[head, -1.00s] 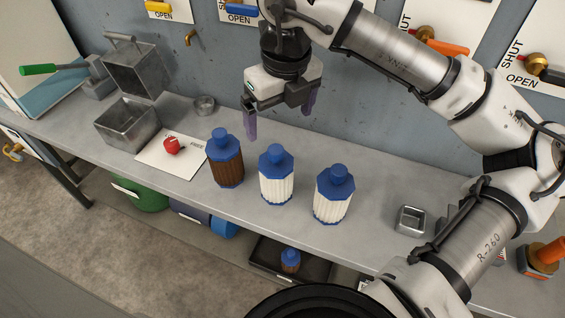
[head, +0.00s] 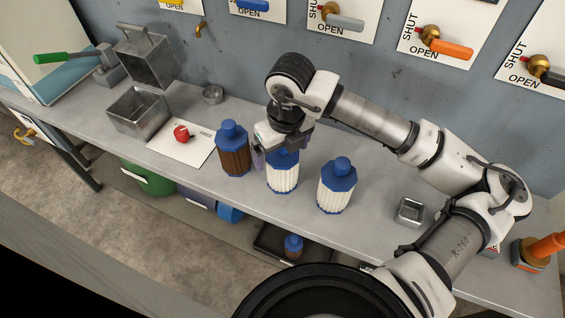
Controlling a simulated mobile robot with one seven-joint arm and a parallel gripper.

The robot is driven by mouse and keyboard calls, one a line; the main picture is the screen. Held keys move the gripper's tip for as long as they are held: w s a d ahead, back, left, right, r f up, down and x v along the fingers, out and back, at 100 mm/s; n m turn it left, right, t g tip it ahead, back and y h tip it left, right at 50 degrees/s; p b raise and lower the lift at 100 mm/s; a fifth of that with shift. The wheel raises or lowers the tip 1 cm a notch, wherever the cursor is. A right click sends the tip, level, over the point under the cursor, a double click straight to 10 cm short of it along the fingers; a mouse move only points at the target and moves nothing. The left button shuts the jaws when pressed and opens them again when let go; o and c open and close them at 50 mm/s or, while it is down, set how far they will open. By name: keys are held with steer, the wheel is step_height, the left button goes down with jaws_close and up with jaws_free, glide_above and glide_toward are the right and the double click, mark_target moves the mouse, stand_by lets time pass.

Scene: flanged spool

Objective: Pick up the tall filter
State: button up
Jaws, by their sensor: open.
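Three filters with blue caps and blue bases stand upright in a row on the grey bench: a brown one (head: 234,156) on the left, a white ribbed one (head: 283,177) in the middle and another white ribbed one (head: 336,190) on the right. They look close in height; I cannot tell which is tallest. My gripper (head: 283,150) is open, over the top of the middle white filter, and hides part of its cap. One purple finger shows to the left of that filter, beside the brown one. I cannot tell whether either finger touches.
A smaller brown filter (head: 292,246) stands in a dark tray (head: 268,238) below the bench. A card (head: 165,143) with a red object (head: 182,133), a metal bin (head: 138,112) and a small round dish (head: 213,94) are left. A square metal cup (head: 409,212) is right.

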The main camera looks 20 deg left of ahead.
steer(key=shift+f, duration=0.15)
steer(key=c, duration=1.5)
